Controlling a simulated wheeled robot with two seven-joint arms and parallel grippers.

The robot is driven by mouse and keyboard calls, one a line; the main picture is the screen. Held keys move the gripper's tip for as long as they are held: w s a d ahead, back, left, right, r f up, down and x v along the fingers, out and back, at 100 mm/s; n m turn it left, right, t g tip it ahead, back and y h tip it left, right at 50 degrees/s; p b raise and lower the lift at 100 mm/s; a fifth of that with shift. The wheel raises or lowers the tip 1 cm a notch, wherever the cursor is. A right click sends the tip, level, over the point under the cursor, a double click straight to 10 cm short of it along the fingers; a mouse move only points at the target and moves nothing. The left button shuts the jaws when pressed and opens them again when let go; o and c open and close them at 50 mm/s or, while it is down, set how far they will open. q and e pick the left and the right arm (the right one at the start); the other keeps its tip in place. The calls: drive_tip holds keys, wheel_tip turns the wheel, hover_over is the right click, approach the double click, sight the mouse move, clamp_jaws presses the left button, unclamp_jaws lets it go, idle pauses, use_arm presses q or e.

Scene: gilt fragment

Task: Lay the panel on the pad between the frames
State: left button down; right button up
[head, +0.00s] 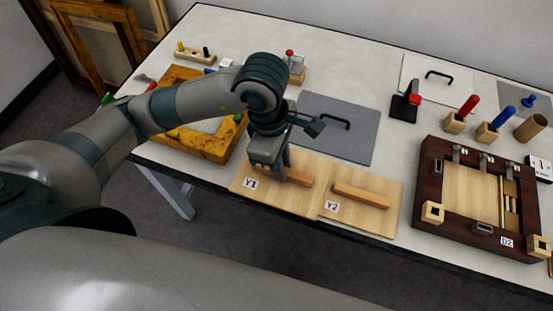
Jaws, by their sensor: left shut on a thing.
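A light wooden panel labelled Y1 (292,202) lies at the front of the table with a wooden bar handle (299,178) on top. My left gripper (271,174) points down over it and is shut on that bar. A similar panel labelled Y2 (374,220), with its own bar, lies against its right side. I cannot tell whether Y1 is slightly raised. Behind them lies a grey flat sheet (345,148) with a black handle, between the gilt frame (180,138) on the left and the dark frame D2 (426,190) on the right. My right gripper is not in view.
A white sheet (415,68) with a black handle lies at the back. A black stand (405,105) with a red part and several wooden holders with coloured handles (467,106) stand at the right. My left arm covers part of the gilt frame.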

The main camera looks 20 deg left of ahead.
use_arm(q)
drive_tip(key=w+a+f, duration=0.1)
drive_tip(key=w+a+f+p, duration=0.1)
drive_tip(key=w, duration=0.1)
drive_tip(key=shift+w+a+f, duration=0.15)
drive_tip(key=shift+w, duration=0.1)
drive_tip(key=shift+w+a+f, duration=0.2)
drive_tip(key=shift+w+f, duration=0.1)
drive_tip(key=shift+w, duration=0.05)
drive_tip(key=shift+f, duration=0.1)
drive_tip(key=shift+f+p, duration=0.6)
drive_tip(key=shift+p, duration=0.15)
wheel_tip(320, 180, down, 2)
drive_tip(key=shift+f+p, duration=0.25)
drive_tip(key=shift+p, duration=0.25)
drive_tip(key=shift+f, duration=0.1)
drive_tip(key=shift+f+b, duration=0.2)
drive_tip(key=shift+b, duration=0.1)
drive_tip(key=c, duration=1.6)
unclamp_jaws()
drive_tip(key=shift+c, duration=0.2)
